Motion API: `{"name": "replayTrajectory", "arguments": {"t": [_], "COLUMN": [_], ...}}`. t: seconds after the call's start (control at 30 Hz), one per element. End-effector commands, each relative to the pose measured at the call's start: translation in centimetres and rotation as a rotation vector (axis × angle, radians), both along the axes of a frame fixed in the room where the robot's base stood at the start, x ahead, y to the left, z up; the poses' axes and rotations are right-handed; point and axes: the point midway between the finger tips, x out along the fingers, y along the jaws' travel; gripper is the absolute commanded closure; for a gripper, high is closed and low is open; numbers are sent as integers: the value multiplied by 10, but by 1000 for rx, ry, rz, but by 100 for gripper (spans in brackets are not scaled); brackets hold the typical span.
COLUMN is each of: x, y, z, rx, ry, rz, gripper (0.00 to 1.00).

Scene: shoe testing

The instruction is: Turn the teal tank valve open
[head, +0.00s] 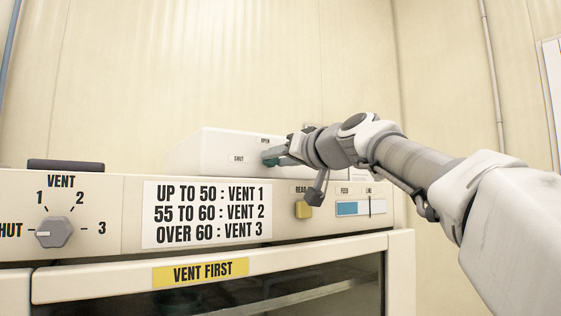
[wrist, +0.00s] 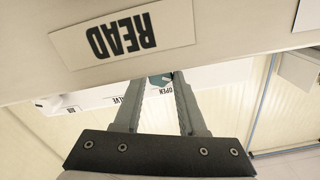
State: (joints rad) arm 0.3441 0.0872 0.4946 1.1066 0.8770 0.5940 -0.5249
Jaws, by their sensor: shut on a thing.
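The teal tank valve (head: 270,156) is on the front of the white tank box (head: 218,150) on top of the oven. A SHUT label (head: 238,159) lies left of it and an OPEN label (head: 265,141) above it. My gripper (head: 280,154) reaches in from the right and is shut on the valve's handle.
The oven panel below carries a grey VENT knob (head: 54,232) with its mark toward SHUT, a printed vent sign (head: 207,214), a yellow READ button (head: 304,209) and a blue FEED gauge (head: 348,208). The READ plate (wrist: 122,35) is close to the wrist camera.

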Motion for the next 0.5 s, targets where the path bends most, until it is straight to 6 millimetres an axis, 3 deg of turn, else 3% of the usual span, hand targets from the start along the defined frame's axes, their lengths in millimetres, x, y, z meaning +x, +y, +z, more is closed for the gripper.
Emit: {"name": "replayTrajectory", "arguments": {"t": [0.5], "x": [0], "y": [0], "z": [1], "rx": [409], "ry": [274], "rz": [1], "gripper": [100]}}
